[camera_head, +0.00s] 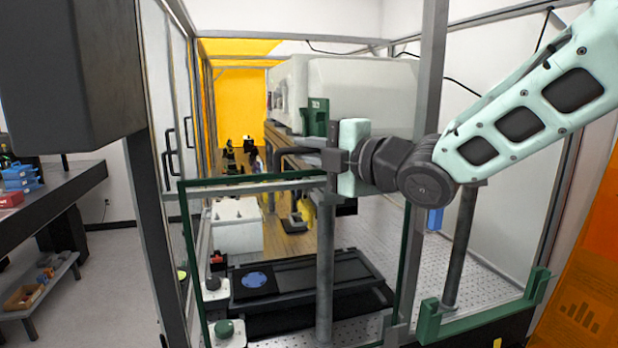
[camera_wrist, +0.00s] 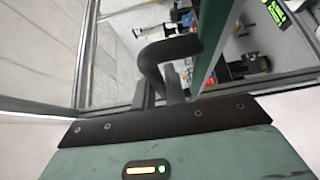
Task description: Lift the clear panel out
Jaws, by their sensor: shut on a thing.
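The clear panel (camera_head: 250,186) stands upright in the front opening in the head view, see-through with a thin dark green frame. The bench and instrument show through it. My wrist and a grey post hide part of the panel. I cannot tell whether its lower edge is seated.
A green bracket (camera_head: 480,308) with raised ends is at the lower right. Grey posts (camera_head: 326,270) stand close around the panel. A white instrument housing (camera_head: 360,95) is behind my gripper. A dark bench (camera_head: 50,205) with a lower shelf is at left, with bare floor beside it.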

